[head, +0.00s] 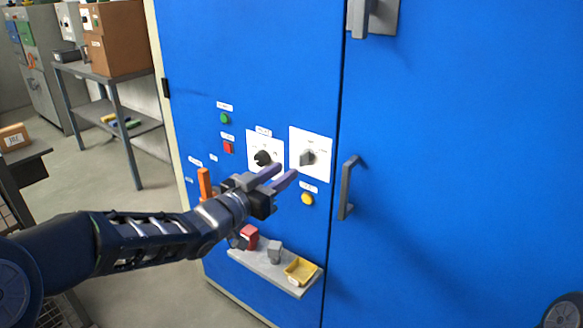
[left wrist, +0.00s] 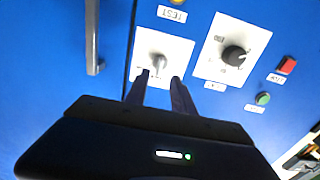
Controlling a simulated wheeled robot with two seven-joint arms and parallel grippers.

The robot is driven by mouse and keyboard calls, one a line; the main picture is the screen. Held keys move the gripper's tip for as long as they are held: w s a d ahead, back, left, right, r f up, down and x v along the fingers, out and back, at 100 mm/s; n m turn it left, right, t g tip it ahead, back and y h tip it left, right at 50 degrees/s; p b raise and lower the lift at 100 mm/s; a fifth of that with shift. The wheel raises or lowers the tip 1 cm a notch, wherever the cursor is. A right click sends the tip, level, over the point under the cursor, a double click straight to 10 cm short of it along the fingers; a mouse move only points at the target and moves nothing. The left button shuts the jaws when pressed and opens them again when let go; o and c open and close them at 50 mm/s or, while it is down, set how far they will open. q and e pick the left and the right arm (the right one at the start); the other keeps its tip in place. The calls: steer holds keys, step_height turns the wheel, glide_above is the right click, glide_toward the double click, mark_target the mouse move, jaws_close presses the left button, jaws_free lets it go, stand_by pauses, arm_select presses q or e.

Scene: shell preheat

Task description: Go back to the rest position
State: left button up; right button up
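My left gripper (head: 282,176) is in front of the blue cabinet's control panel, its two purple-grey fingers spread apart with nothing visible between them. In the left wrist view its fingers (left wrist: 162,80) point at the grey knob (left wrist: 155,63) on a white plate; whether they touch it I cannot tell. The grey knob (head: 307,157) sits just above the fingertips in the head view. A black knob (head: 262,158) on another white plate is to its left. My right gripper is not in view.
The blue cabinet (head: 450,200) has a grey door handle (head: 347,188) right of the panel. A small shelf (head: 262,268) below carries a red block (head: 250,236), a grey block (head: 274,252) and a yellow tray (head: 300,269). A table with boxes (head: 118,40) stands at the back left.

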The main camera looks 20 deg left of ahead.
arm_select(q)
steer(key=shift+s+a, duration=0.2)
steer(key=shift+s, duration=0.35)
steer(key=s+d+f+n+g+y+p, duration=0.2)
steer(key=s+f+g, duration=0.2)
steer(key=f, duration=0.9)
steer(key=s+d+f+n+g+y+p, duration=0.1)
steer(key=s+d+f+n+g+p, duration=0.15)
steer(key=f, duration=1.15)
steer(key=s+d+f+g+p, duration=0.1)
steer(key=s+d+f+g, duration=0.2)
steer(key=s, duration=0.6)
steer(key=s+d+f+n+g+p, duration=0.1)
steer(key=s+d+f+g+p, duration=0.1)
steer(key=s+f, duration=0.4)
steer(key=s+d+f+g+p, duration=0.2)
steer(key=s+d+f+g, duration=0.1)
steer(key=s, duration=0.9)
step_height(320, 180, down, 2)
steer(key=shift+d+f+g, duration=0.15)
steer(key=shift+d+g, duration=0.25)
steer(key=shift+g, duration=0.35)
